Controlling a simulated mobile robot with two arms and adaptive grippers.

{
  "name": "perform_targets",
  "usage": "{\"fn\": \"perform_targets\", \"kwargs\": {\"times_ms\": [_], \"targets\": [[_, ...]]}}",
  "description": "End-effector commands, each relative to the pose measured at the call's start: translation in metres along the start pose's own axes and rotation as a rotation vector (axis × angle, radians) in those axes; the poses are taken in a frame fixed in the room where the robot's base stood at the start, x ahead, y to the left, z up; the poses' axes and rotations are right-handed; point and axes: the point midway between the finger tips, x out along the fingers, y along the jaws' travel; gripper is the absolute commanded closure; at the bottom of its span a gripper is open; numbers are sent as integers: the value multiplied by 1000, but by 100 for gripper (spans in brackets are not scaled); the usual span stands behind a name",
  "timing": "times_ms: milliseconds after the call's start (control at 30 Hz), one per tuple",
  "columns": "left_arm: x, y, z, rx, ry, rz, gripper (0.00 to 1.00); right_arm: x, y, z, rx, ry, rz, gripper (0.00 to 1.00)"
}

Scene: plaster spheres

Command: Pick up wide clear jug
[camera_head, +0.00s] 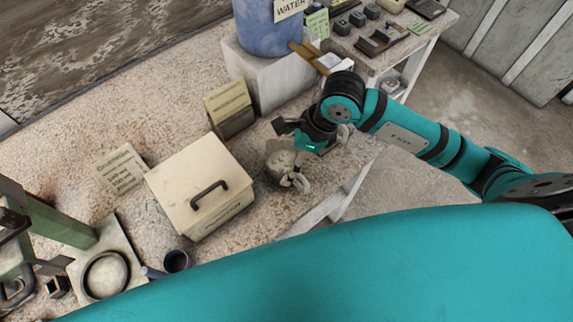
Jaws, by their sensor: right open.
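A wide, greyish see-through jug (279,161) stands on the speckled worktop, right of the cream box. What looks like its pale handle shows at its lower right. My right gripper (297,142) reaches in from the right and is open, close above and beside the jug's upper right side. The gripper hides part of the jug's rim, and I cannot tell whether the fingers touch it. My left gripper is not in view.
A cream box (182,172) with a dark handle stands left of the jug. A blue water container (266,32) sits on a pale block (262,80) behind. A dark cup (176,261) and a green metal stand (55,222) are at left. The worktop's edge lies right of the jug.

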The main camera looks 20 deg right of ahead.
Motion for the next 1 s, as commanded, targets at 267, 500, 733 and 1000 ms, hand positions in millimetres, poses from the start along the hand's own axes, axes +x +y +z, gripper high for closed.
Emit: {"fn": "perform_targets", "kwargs": {"times_ms": [267,500,733,1000], "targets": [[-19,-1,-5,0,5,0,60,35,2,3,4,2,4,0],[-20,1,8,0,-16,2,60,52,1,2,1,0,0,0],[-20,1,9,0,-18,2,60,52,1,2,0,0,-1,10],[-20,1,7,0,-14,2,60,51,1,2,1,0,0,46]]}}
